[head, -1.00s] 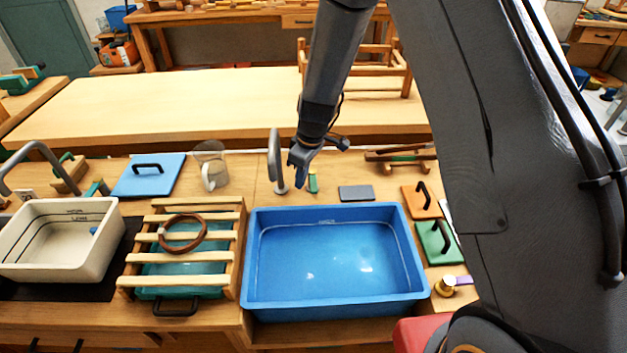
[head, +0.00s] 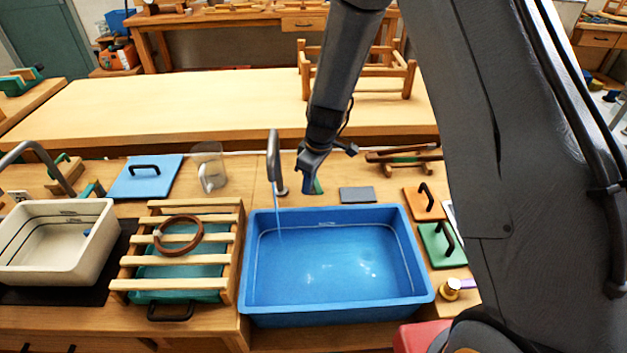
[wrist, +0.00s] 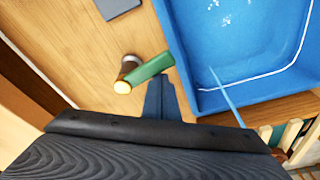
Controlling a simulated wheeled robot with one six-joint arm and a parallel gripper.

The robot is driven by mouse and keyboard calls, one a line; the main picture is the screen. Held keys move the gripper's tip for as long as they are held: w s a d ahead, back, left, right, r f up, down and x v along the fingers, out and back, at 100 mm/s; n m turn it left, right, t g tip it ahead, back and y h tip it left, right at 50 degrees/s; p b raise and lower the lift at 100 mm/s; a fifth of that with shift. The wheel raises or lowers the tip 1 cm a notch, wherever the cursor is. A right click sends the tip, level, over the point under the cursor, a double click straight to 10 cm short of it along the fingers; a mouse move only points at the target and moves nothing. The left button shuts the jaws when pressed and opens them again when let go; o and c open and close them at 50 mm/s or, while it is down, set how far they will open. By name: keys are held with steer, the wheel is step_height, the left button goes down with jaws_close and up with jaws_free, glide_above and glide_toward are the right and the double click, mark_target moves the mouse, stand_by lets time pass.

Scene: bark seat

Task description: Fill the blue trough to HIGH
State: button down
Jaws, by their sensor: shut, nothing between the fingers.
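The blue trough (head: 436,296) stands on the bench with a pale line and a small label inside its back wall. It holds water with bright ripples; the level against the line is hard to read. A grey tap (head: 273,158) at its back left corner runs a thin stream (head: 279,222) into it, also seen in the wrist view (wrist: 225,92). A green lever (head: 318,187) sits behind the trough; the wrist view shows the lever (wrist: 150,68) on a brass-tipped base. My gripper (head: 306,188) is shut and empty beside the lever; touching or apart is unclear.
A slatted wooden rack (head: 190,283) with a brown ring stands left of the trough, and a white basin (head: 62,267) farther left. A clear jug (head: 208,168) and blue lid (head: 146,177) lie behind. Orange and green lids (head: 441,246) sit at right.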

steer(key=shift+s+d, duration=0.15)
steer(key=shift+d, duration=0.7)
step_height(320, 180, up, 4)
steer(key=shift+p, duration=0.85)
steer(key=w+d+b, duration=0.2)
steer(key=w+d, duration=0.1)
steer(key=d, duration=0.3)
steer(key=shift+w, duration=0.4)
steer(key=shift+f+b, duration=0.1)
steer(key=shift+b, duration=0.2)
steer(key=shift+f+b, duration=1.4)
steer(key=shift+f, duration=0.5)
stand_by(2.9)
